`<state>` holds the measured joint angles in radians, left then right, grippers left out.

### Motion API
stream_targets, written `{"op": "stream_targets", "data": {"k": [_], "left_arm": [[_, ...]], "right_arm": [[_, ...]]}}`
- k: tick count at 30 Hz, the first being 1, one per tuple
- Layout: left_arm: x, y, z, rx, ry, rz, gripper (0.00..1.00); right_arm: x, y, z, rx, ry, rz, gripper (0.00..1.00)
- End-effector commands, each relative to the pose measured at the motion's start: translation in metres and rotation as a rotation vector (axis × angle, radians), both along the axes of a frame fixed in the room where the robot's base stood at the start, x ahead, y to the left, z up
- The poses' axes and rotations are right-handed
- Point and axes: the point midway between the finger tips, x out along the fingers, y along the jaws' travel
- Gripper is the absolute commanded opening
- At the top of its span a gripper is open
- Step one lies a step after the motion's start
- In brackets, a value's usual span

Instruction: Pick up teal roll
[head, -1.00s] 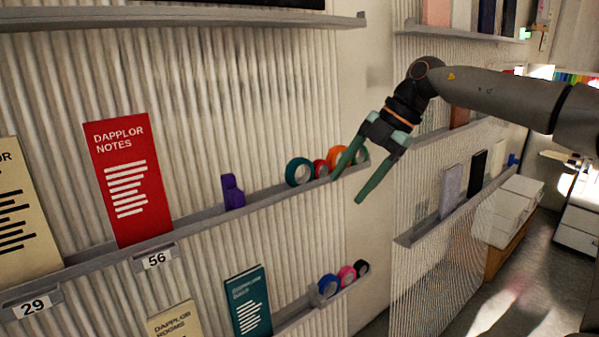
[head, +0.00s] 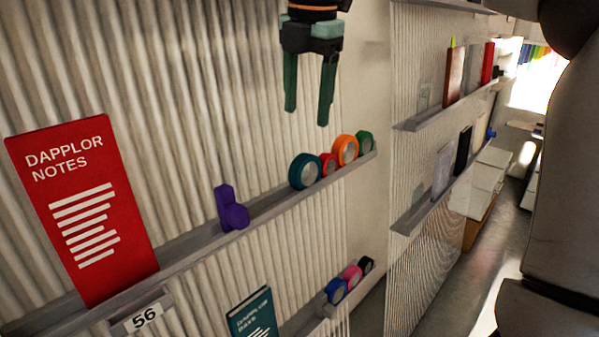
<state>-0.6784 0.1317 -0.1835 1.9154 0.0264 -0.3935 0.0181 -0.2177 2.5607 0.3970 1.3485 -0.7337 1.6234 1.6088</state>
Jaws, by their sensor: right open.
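The teal roll (head: 305,171) stands on edge on the upper wall ledge, at the left end of a row of tape rolls. A smaller red roll (head: 328,164) is right beside it, then an orange roll (head: 345,150) and a green roll (head: 365,142). My right gripper (head: 307,118) hangs above the teal roll in the picture, fingers pointing down, open and empty. It is apart from the rolls. My left gripper is not in view.
A purple tape dispenser (head: 231,208) stands on the same ledge (head: 200,240), left of the rolls. A red notes book (head: 82,205) leans farther left. A lower ledge holds blue (head: 336,290), pink (head: 352,277) and black rolls (head: 367,265). Space between dispenser and teal roll is free.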

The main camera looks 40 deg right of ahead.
Motion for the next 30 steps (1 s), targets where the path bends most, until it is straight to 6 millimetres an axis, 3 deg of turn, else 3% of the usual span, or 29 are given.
{"op": "stream_targets", "data": {"k": [3,13,21,30], "left_arm": [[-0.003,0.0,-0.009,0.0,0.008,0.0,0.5],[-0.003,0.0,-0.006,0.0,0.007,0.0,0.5],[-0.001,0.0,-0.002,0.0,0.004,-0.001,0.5],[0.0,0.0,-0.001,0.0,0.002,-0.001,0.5]], "right_arm": [[0.003,-0.002,-0.024,0.0,0.002,0.001,0.66],[0.005,-0.003,-0.052,0.002,0.003,0.002,0.66],[0.005,-0.005,-0.089,0.002,0.001,0.002,0.66],[0.006,-0.006,-0.096,0.001,-0.001,0.0,0.66]]}}
